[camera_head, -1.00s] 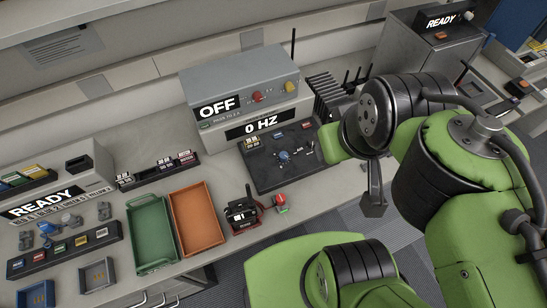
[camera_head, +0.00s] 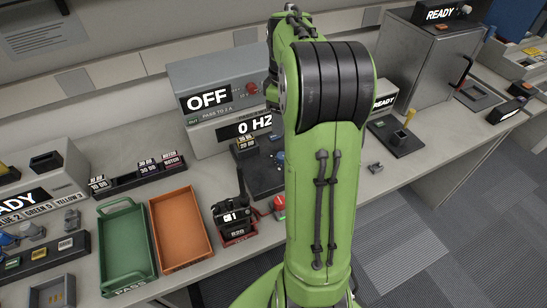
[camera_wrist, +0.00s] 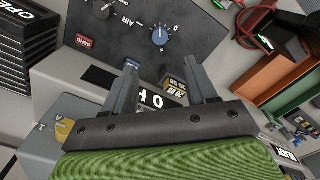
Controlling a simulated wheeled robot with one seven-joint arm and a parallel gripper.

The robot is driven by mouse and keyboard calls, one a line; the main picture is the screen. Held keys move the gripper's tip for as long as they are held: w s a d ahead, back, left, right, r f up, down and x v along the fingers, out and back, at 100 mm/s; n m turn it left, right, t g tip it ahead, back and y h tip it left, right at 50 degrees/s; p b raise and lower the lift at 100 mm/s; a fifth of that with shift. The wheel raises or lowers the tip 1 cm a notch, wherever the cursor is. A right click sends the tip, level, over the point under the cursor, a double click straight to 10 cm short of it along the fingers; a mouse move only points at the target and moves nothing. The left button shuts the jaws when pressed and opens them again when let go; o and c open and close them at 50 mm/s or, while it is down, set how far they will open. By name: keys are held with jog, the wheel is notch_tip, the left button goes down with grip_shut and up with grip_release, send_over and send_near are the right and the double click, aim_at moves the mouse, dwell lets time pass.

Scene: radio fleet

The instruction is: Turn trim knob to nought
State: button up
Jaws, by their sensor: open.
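A blue knob (camera_wrist: 162,35) with a pale pointer stands on a dark panel (camera_wrist: 205,45) in the wrist view, with tick marks and a printed 0 beside it. No trim label can be read. In the head view the knob (camera_head: 281,155) barely shows at the edge of my arm. My gripper (camera_wrist: 160,66) is open and empty; its fingers appear below the knob in the wrist picture, apart from it. In the head view my arm hides the gripper. A display (camera_head: 253,126) behind the panel reads 0 HZ.
A grey unit reading OFF (camera_head: 209,99) has a red knob (camera_head: 252,88). Left of the panel are a black device on a red base (camera_head: 236,222), an orange tray (camera_head: 180,228) and a green tray (camera_head: 126,245). A red button (camera_head: 279,203) sits close to the panel.

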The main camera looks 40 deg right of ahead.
aim_at(282, 155)
notch_tip(282, 155, down, 13)
jog(key=b, duration=0.4)
jog(key=shift+b, duration=0.35)
jog(key=c, duration=1.1)
jog(key=shift+o, duration=0.2)
jog(key=shift+r+m, duration=0.1)
jog(key=shift+m, duration=0.2)
jog(key=m+p, duration=0.3)
jog(key=m, duration=0.2)
jog(key=shift+m, duration=0.3)
jog(key=m+p, duration=0.2)
jog(key=m, duration=0.3)
jog(key=shift+m, duration=0.3)
